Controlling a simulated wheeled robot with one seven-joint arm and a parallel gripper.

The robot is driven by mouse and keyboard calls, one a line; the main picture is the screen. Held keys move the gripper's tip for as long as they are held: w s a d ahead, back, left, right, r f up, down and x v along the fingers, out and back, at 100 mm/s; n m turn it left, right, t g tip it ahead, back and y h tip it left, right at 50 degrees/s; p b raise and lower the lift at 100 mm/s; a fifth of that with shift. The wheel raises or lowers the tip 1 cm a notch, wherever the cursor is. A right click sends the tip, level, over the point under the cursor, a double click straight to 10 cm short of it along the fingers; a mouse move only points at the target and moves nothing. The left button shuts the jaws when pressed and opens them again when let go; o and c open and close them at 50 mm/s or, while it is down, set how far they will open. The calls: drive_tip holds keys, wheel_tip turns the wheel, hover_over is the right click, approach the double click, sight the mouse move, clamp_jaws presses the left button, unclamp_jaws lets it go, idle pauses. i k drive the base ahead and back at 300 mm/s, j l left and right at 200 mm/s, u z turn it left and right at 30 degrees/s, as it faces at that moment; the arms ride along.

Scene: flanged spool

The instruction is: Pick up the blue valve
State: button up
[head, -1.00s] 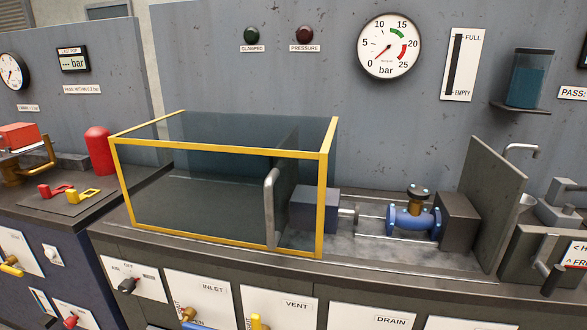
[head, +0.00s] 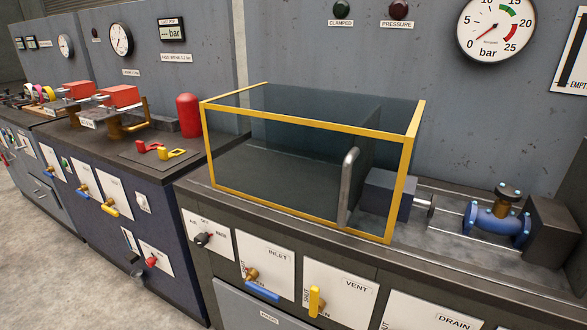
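The blue valve (head: 494,224) lies on the test bench at the right of the head view. It has a blue flanged body and a brass-coloured bonnet with a dark top. It sits between a dark block (head: 553,230) on its right and a rod end (head: 424,206) on its left; I cannot tell whether it touches either. Thin metal rails run beside it. My gripper is not in view.
A yellow-framed clear guard (head: 304,133) with an upright handle (head: 348,188) stands left of the valve. A grey-blue block (head: 386,193) sits at its right end. A red cylinder (head: 188,115) and small red and yellow levers (head: 170,154) are on the left bench.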

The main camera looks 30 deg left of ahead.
sight(498, 221)
drive_tip(key=i+j, duration=0.15)
drive_tip(key=i, duration=0.3)
drive_tip(key=i+j, duration=0.15)
drive_tip(key=i, duration=0.35)
